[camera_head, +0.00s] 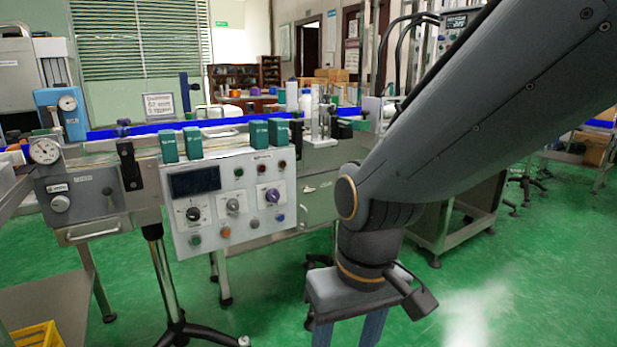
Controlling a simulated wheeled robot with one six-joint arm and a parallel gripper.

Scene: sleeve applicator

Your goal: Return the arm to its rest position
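My arm comes in from the upper right and bends down to the lower middle of the head view. My gripper (348,335) points down in front of the sleeve applicator machine (240,195), to the right of its control panel. Its two blue-grey fingers stand apart, with green floor showing between them. The fingertips are cut off by the bottom edge. I see nothing held between the visible parts of the fingers.
The control panel (228,203) has knobs and a dark display. Several green boxes (257,134) sit along the machine's top near a blue rail (160,126). A yellow crate (38,336) is at lower left. A metal cart (455,215) stands behind my arm. Green floor (520,260) is clear at right.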

